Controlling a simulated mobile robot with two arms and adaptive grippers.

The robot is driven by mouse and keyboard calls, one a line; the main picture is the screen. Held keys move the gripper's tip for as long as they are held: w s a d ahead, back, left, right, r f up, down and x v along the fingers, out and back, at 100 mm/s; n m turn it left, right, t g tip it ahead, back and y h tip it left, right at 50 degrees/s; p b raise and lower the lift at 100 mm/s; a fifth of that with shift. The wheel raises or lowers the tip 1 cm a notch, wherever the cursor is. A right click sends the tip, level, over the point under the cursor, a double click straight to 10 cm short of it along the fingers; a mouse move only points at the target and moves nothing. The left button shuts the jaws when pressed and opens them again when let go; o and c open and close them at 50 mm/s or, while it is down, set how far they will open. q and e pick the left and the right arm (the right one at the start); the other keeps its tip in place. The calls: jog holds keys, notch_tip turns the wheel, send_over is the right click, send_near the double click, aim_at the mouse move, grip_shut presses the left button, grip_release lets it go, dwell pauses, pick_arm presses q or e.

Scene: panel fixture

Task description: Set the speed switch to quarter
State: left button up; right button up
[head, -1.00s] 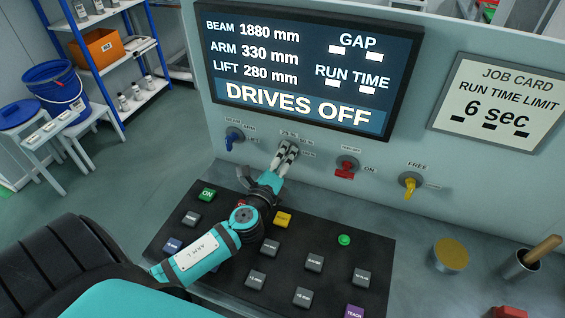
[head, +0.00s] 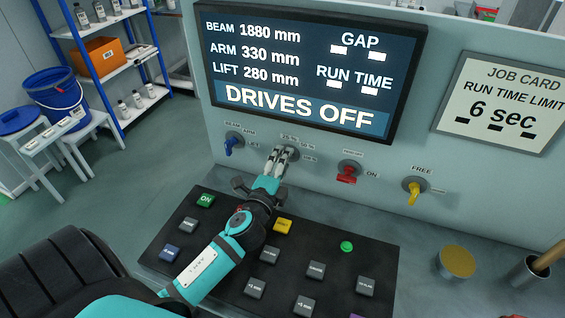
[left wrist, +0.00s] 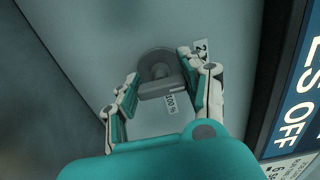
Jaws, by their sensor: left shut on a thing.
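The speed switch (left wrist: 156,68) is a grey round knob with a grey handle on the panel, in the left wrist view. A 100 % label (left wrist: 171,104) sits close beside its handle. In the head view, small 25 % and 50 % labels (head: 297,140) stand above the switch, which the fingers mostly hide. My left gripper (head: 281,155) reaches up to the panel and is shut on the switch. In the left wrist view its fingers (left wrist: 162,88) stand on both sides of the handle. I cannot tell the exact setting. My right gripper is not in view.
A blue beam/arm/lift switch (head: 233,143) is to the left. A red switch (head: 348,172) and a yellow one (head: 414,189) are to the right. A dark button console (head: 323,240) lies below my left arm. The screen (head: 308,70) above reads DRIVES OFF.

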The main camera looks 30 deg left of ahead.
pick_arm(q)
jog(key=o, duration=1.2)
jog(key=v, duration=1.2)
jog(key=shift+s, duration=0.1)
